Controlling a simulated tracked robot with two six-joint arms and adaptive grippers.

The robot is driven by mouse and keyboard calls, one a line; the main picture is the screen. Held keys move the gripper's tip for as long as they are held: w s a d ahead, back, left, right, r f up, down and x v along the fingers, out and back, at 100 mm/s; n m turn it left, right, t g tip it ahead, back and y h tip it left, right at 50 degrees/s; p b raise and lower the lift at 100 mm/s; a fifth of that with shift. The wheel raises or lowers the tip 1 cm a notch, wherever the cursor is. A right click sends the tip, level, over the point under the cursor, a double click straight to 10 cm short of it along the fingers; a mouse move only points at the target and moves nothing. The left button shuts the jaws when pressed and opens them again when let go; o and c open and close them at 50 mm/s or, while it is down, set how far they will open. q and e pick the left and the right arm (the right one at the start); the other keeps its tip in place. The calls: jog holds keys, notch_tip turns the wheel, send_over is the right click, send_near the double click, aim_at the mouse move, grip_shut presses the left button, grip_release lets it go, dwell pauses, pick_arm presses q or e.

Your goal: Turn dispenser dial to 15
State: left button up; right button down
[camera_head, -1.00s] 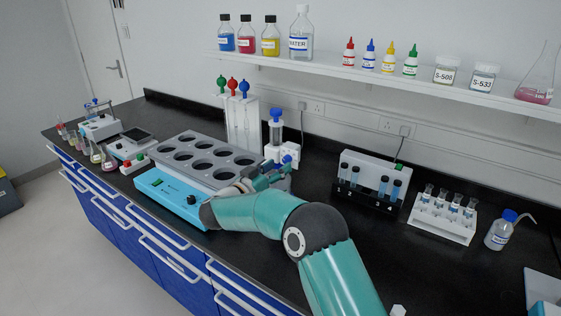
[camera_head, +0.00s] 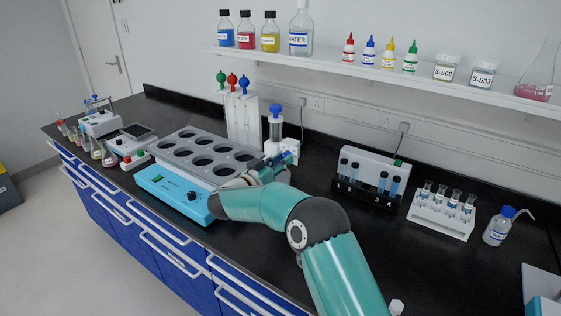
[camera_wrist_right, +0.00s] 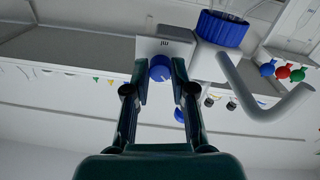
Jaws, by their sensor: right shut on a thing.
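The dispenser (camera_head: 275,127) stands on the bench behind the heating block, with a clear cylinder and a blue top. Its blue dial (camera_wrist_right: 160,68) sits on a white block (camera_wrist_right: 165,46) in the right wrist view; a small dark marking above it is too small to read surely. My right gripper (camera_head: 287,162) is at the front of the dispenser and hides the dial in the head view. In the wrist view the right gripper (camera_wrist_right: 160,75) has its fingers on both sides of the dial, shut on it. My left gripper is not in view.
A grey heating block (camera_head: 168,139) with round wells and a blue front panel (camera_head: 168,187) is left of my right forearm. A rack of tubes (camera_head: 365,190) stands to the right. A shelf (camera_head: 400,82) holds bottles above.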

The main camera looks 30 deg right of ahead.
jog(key=shift+m+y+b, duration=0.3)
jog(key=shift+m+b, duration=3.45)
jog(key=shift+m, duration=0.55)
jog(key=c, duration=1)
grip_release()
jog(key=shift+o, duration=0.2)
jog(key=shift+a, duration=0.1)
jog(key=v, duration=1.2)
